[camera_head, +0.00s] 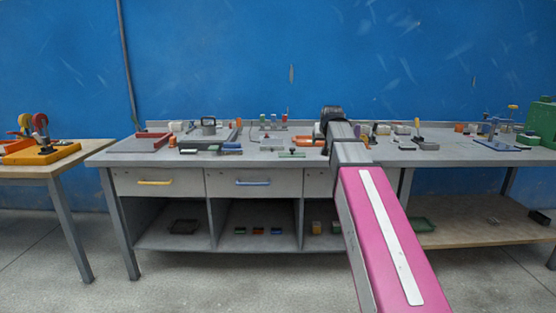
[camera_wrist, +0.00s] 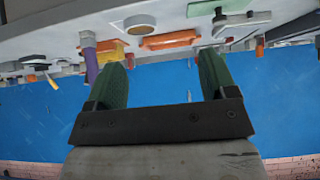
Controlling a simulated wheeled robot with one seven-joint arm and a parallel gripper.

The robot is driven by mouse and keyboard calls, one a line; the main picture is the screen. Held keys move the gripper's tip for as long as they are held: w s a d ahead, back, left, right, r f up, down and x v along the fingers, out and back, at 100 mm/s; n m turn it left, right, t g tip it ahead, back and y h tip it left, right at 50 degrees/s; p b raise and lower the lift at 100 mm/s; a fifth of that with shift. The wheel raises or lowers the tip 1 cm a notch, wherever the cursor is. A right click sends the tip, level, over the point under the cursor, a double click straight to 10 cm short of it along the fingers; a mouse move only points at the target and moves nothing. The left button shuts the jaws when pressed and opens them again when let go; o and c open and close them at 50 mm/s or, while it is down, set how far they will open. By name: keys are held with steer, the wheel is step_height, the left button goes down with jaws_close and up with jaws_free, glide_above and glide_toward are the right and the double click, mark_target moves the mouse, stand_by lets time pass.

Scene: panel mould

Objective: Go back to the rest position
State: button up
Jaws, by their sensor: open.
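My gripper (camera_wrist: 163,82) is open in the wrist view, with its two green fingers apart and nothing between them. The wrist view is upside down relative to the room, so the bench top shows above the fingers. In the head view my arm reaches forward over the grey workbench (camera_head: 270,158). Its dark end is near the back middle of the bench, and the fingers are hidden there. Beyond the fingers in the wrist view lie an orange part (camera_wrist: 170,40) and a round grey part (camera_wrist: 139,22).
A blue stand (camera_head: 499,145) and a green block (camera_head: 541,122) are at the right. A wooden table (camera_head: 38,170) is at far left. Drawers (camera_head: 240,183) below are shut.

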steer(key=s+f+g, duration=0.2)
steer(key=s+f, duration=0.3)
steer(key=f, duration=0.7)
steer(key=s+f+g, duration=0.2)
steer(key=s+f, duration=0.4)
steer(key=f, duration=0.6)
steer(key=s+f+g, duration=0.4)
steer(key=s+f, duration=1.4)
steer(key=shift+s+f+g, duration=0.2)
steer(key=shift+f+g, duration=0.05)
steer(key=shift+g, duration=0.15)
